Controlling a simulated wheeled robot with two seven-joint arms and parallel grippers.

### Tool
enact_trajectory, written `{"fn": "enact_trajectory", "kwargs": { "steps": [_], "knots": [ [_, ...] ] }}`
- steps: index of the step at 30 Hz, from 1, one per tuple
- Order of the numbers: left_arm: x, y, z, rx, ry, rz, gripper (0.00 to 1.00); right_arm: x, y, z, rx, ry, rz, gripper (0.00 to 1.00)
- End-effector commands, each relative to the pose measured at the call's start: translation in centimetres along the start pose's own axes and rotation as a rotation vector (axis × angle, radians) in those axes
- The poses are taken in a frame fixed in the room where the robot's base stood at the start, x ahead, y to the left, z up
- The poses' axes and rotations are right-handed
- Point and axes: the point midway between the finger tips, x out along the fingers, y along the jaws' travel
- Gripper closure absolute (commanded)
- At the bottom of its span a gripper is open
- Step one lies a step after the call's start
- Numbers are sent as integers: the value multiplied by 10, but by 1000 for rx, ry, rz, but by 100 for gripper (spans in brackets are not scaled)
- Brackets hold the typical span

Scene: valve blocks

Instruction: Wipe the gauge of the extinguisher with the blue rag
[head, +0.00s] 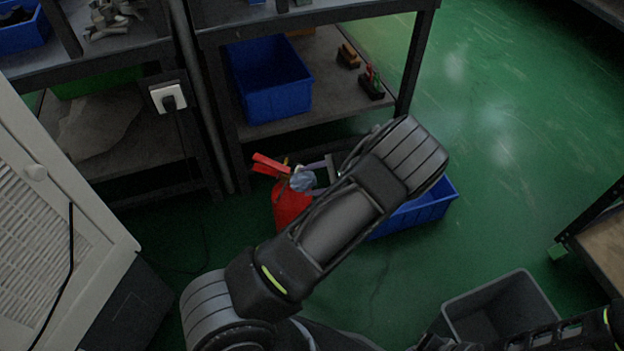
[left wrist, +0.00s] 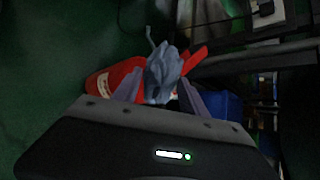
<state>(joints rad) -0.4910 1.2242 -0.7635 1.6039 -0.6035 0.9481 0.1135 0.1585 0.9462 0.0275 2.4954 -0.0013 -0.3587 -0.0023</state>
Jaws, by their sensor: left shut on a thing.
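The red extinguisher (head: 289,203) stands on the green floor in front of the shelving, with its red handle (head: 270,165) at the top. My left gripper (head: 308,176) is at the top of the extinguisher, shut on the crumpled blue rag (head: 302,181). In the left wrist view the rag (left wrist: 163,75) sits between the two fingers, in front of the extinguisher's red body (left wrist: 112,80) and handle (left wrist: 195,60). The rag appears against the extinguisher's top, but I cannot tell whether it touches. The gauge is hidden, seemingly behind the rag. My right gripper does not show.
A shelf (head: 330,75) with a blue bin (head: 268,80) stands just behind the extinguisher. Another blue bin (head: 425,207) is on the floor behind my left arm. A grey bin (head: 500,305) stands at lower right, and a white cabinet (head: 50,230) at left.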

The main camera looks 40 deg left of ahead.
Motion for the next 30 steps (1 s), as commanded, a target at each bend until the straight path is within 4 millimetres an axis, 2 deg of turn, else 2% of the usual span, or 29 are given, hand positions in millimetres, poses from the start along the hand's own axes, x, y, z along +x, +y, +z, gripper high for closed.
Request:
{"fn": "enact_trajectory", "kwargs": {
  "steps": [30],
  "knots": [
    [18, 0, 0, 0, 0, 0, 82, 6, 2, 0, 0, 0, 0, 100]
  ]
}}
